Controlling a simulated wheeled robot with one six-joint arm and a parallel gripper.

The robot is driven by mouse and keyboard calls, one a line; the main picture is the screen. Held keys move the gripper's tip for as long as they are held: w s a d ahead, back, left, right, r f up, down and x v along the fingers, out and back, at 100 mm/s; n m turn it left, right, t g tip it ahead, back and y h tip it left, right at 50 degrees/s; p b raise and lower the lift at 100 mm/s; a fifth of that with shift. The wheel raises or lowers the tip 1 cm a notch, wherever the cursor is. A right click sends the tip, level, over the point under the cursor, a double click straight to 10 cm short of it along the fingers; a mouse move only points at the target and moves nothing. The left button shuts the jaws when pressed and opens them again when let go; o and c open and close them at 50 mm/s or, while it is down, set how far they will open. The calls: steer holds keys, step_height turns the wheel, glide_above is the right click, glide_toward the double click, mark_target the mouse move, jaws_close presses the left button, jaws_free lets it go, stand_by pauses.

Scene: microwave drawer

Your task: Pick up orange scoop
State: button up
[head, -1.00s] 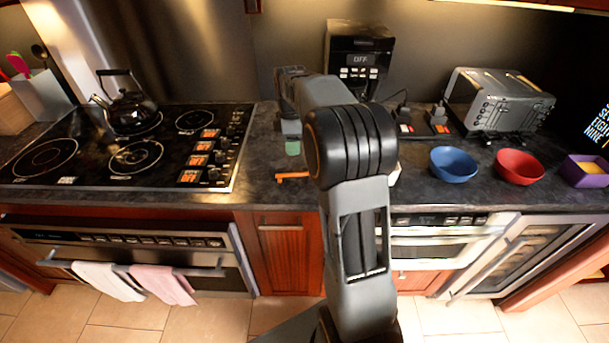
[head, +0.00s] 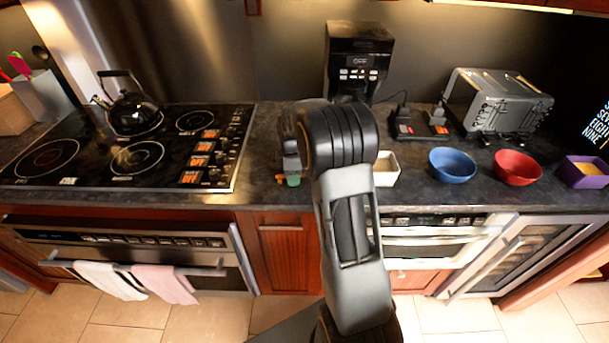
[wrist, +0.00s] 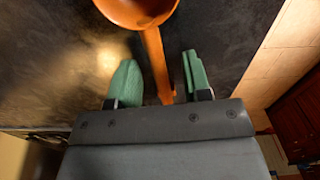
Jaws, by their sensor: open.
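The orange scoop (wrist: 154,55) lies on the dark counter in the wrist view, its bowl at the top edge and its handle running down between my fingers. My gripper (wrist: 166,82) is open, with one green finger on each side of the handle. The handle is closer to the right finger, and I cannot tell whether it touches. In the head view my gripper (head: 292,181) is low over the counter near its front edge; only a sliver of orange shows by it, and my arm hides the rest of the scoop.
A black cooktop (head: 120,150) with a kettle (head: 133,112) is on the left. A white bowl (head: 386,168), a blue bowl (head: 453,165) and a red bowl (head: 518,167) stand to the right. A coffee maker (head: 358,55) and a toaster (head: 497,100) are behind.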

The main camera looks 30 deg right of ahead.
steer(key=shift+f, duration=0.2)
steer(key=shift+c, duration=0.3)
jaws_close()
steer(key=shift+r, duration=0.1)
